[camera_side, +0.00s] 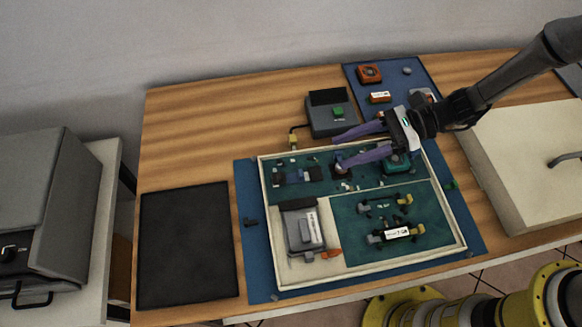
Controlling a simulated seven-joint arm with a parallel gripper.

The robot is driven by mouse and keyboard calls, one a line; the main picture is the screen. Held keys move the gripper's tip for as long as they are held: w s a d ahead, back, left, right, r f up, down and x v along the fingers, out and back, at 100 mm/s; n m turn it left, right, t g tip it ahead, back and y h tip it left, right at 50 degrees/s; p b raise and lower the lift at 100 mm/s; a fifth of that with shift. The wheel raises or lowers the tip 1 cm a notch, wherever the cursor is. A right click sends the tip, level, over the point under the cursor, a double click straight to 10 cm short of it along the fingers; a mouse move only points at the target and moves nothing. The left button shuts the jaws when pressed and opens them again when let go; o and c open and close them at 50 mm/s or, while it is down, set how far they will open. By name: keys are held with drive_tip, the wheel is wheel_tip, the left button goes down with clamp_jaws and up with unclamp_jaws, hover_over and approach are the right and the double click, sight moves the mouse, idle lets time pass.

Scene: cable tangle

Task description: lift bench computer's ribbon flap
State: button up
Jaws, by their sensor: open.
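The bench computer appears to be the open, cream-rimmed tray (263,215) with green circuit boards (350,238) inside. My gripper (338,151) reaches in from the upper right, with two long purple fingers spread apart and nothing seen between them. The lower fingertip is over a small dark and white part (341,169) on the upper board; I cannot tell whether they touch. The ribbon flap is too small to make out for certain.
A grey box with a green button (338,112) stands behind the tray. A grey drive-like unit (301,230) fills its lower left. The tray lies on a blue mat (246,190). A black mat (186,245) is clear at left. A cream panel (525,150) lies at right.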

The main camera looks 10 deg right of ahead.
sight(280, 175)
drive_tip(key=x, duration=1.2)
drive_tip(key=shift+a+f, duration=0.2)
drive_tip(key=shift+a, duration=0.1)
clamp_jaws()
